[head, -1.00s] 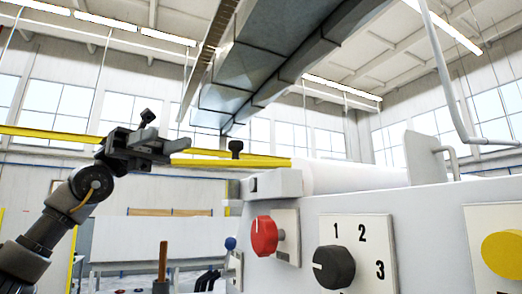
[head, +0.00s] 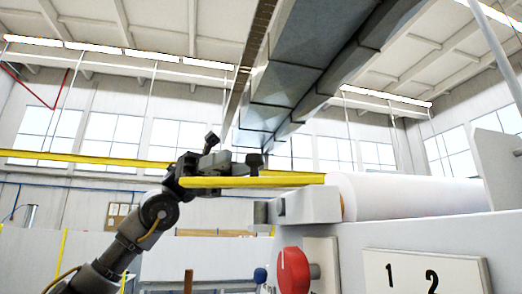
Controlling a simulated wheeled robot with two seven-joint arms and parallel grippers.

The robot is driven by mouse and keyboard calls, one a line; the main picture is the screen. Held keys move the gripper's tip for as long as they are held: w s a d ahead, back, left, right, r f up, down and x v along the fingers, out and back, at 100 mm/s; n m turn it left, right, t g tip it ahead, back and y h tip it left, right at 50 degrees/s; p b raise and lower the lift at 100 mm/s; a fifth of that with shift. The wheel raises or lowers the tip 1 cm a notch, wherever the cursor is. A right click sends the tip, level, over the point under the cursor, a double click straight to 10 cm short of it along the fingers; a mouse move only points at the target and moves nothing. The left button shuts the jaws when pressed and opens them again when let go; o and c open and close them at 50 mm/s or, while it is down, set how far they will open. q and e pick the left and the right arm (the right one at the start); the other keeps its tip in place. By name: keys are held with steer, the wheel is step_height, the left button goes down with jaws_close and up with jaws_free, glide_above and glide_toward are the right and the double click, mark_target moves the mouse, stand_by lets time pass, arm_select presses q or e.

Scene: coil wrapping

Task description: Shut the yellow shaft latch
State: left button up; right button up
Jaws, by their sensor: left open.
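The yellow shaft latch (head: 285,181) shows as a long yellow bar, lying nearly level and reaching left from the end of the white roll. A black knob (head: 254,162) stands up at the bar. My left gripper (head: 222,164) is open at the bar's left part, its dark body overlapping the bar in the picture and its tips a little left of the knob. I cannot tell whether it touches the bar. My right gripper is not in view.
A white roll (head: 400,196) lies on the machine behind a grey block (head: 305,206). The machine front carries a red knob (head: 293,271) and a numbered panel (head: 425,273). A yellow rail (head: 80,158) crosses the background. Air above the latch is clear.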

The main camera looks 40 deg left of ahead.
mark_target(259, 155)
arm_select(q)
steer(key=d, duration=0.4)
steer(key=d+p, duration=0.1)
steer(key=d, duration=0.1)
steer(key=shift+s+d+r, duration=0.15)
steer(key=shift+s+d, duration=0.05)
steer(key=shift+s, duration=0.2)
steer(key=shift+w+a, duration=0.2)
steer(key=shift+a, duration=0.05)
steer(key=shift+c, duration=0.3)
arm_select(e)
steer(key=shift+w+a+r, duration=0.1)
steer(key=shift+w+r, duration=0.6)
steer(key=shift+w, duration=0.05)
arm_select(q)
steer(key=shift+s+d, duration=0.1)
steer(key=shift+s, duration=0.05)
steer(key=c, duration=0.5)
jaws_close()
